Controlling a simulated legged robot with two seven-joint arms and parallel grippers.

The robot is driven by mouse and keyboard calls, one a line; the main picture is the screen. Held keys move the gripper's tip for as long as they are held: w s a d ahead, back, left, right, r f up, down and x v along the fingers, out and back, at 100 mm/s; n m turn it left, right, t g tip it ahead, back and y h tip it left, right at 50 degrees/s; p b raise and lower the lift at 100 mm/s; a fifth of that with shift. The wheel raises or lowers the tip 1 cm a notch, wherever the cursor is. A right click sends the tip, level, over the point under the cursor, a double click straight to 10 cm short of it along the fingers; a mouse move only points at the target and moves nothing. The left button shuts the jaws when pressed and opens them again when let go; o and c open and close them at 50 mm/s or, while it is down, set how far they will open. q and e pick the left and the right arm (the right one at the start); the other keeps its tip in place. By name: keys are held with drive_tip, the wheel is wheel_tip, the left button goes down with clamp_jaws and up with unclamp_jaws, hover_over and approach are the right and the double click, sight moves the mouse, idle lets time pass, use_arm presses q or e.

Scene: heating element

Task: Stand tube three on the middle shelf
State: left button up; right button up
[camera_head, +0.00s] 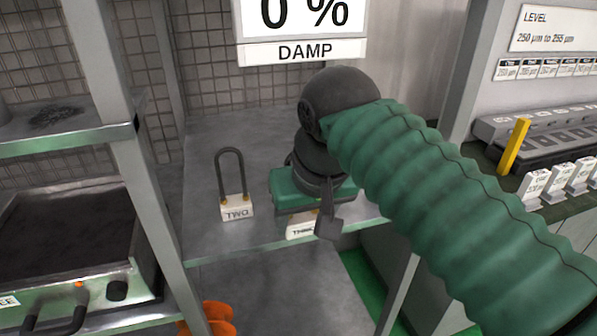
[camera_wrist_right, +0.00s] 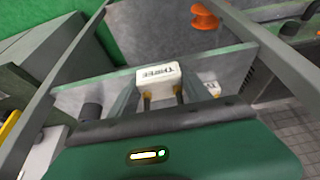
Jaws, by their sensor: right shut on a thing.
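Tube three shows its white base marked THREE (camera_head: 299,229) under my right gripper (camera_head: 318,226), over the front part of the middle shelf (camera_head: 200,235). My right gripper is shut on tube three. In the right wrist view the white base (camera_wrist_right: 158,76) sticks out between the two fingers (camera_wrist_right: 158,98). The gripper and wrist hide most of the tube in the head view. I cannot tell whether its base touches the shelf. Tube two (camera_head: 236,207), a dark loop on a white base, stands upright on the shelf left of my gripper. My left gripper is not in view.
A DAMP 0 % sign (camera_head: 304,52) hangs above the shelf. A grey post (camera_head: 135,150) stands at the left, beside a dark-topped appliance (camera_head: 68,235). Orange spools (camera_head: 212,318) lie below. At the right are a yellow bar (camera_head: 514,146) and white labelled blocks (camera_head: 535,184).

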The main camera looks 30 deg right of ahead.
drive_tip(key=w+d+p, duration=0.2)
drive_tip(key=w+d+f+p, duration=0.1)
drive_tip(key=w+d+p, duration=0.1)
drive_tip(key=w+p, duration=0.1)
drive_tip(key=shift+d+f, duration=0.15)
drive_tip(key=shift+d, duration=0.1)
drive_tip(key=w+d, duration=0.1)
drive_tip(key=w, duration=0.1)
drive_tip(key=w+d, duration=0.4)
drive_tip(key=shift+w+f, duration=0.3)
drive_tip(key=shift+f, duration=0.05)
wheel_tip(320, 180, down, 3)
drive_tip(key=shift+f+b, duration=0.2)
drive_tip(key=shift+b, duration=0.55)
drive_tip(key=shift+f, duration=0.15)
drive_tip(key=shift+a, duration=0.2)
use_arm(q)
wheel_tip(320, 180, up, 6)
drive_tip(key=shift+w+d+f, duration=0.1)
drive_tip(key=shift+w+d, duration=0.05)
use_arm(e)
drive_tip(key=shift+f, duration=0.1)
